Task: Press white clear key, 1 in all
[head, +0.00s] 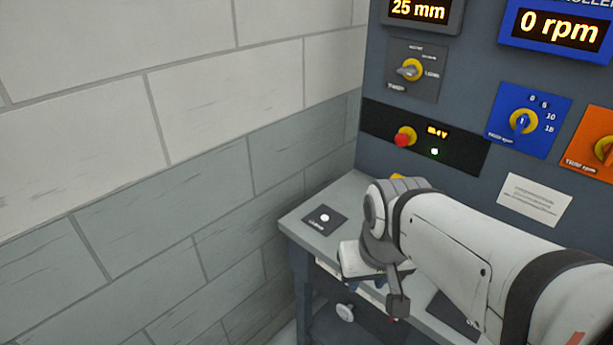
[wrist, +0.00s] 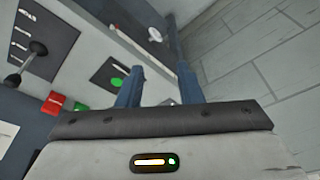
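The white key (head: 325,217) is a small round button on a dark square plate (head: 316,225) at the left end of the grey desk top. The small print on the plate is too blurred to read. My gripper (wrist: 158,72) shows in the wrist view with two blue fingers apart and nothing between them. In the head view my wrist is over the desk's front edge, right of and nearer than the white key, and the fingers are mostly hidden beneath it. I cannot make out the white key in the wrist view.
An upright panel behind the desk carries a red knob (head: 404,137), a grey selector (head: 410,70) and a blue selector (head: 523,121). A brick wall (head: 190,200) stands at the left. A white round knob (head: 345,312) is below the desk.

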